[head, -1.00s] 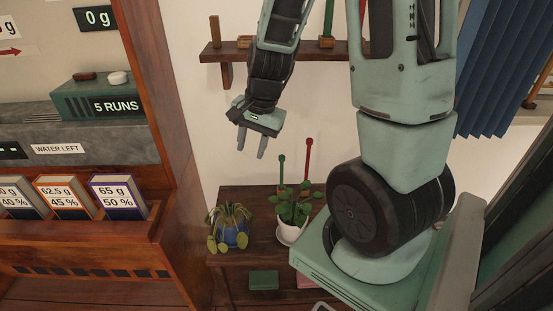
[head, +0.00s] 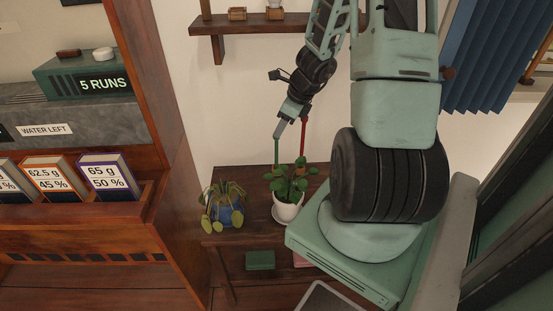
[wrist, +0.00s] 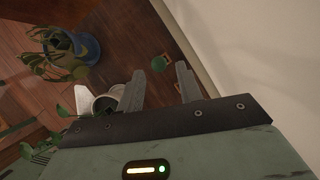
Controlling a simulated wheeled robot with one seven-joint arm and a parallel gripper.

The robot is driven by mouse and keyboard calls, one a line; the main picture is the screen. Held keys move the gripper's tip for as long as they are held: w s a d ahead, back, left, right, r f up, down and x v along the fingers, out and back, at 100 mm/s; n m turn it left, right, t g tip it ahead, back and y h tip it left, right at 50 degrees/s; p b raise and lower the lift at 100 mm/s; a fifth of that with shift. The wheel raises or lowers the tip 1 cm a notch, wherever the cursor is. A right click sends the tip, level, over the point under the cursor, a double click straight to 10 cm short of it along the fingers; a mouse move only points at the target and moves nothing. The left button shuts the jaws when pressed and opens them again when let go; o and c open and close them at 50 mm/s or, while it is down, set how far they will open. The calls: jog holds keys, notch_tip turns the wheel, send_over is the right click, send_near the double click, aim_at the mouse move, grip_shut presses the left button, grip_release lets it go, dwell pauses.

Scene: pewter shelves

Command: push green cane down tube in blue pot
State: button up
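The green cane (head: 276,152) stands upright behind the white pot in the head view. Its round green top (wrist: 158,64) shows in the wrist view, in the gap between my fingers and beyond their tips. My gripper (head: 279,130) points down just above the cane; in the wrist view its two fingers (wrist: 158,85) are apart with nothing between them. I cannot tell if a finger touches the cane. The blue pot (head: 236,215), with a drooping plant, stands left of the white pot and also shows in the wrist view (wrist: 92,48). No tube is clearly visible.
A white pot (head: 287,213) with a leafy plant stands close in front of the canes. A red cane (head: 303,140) stands to the right of the green one. The wooden stand (head: 228,240) meets the wall behind. A wall shelf (head: 240,27) is above.

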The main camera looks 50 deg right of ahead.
aim_at(276, 139)
jog(key=b+x, duration=0.2)
jog(key=x, duration=0.4)
jog(key=shift+s+b, duration=0.15)
jog(key=shift+b, duration=0.2)
grip_shut()
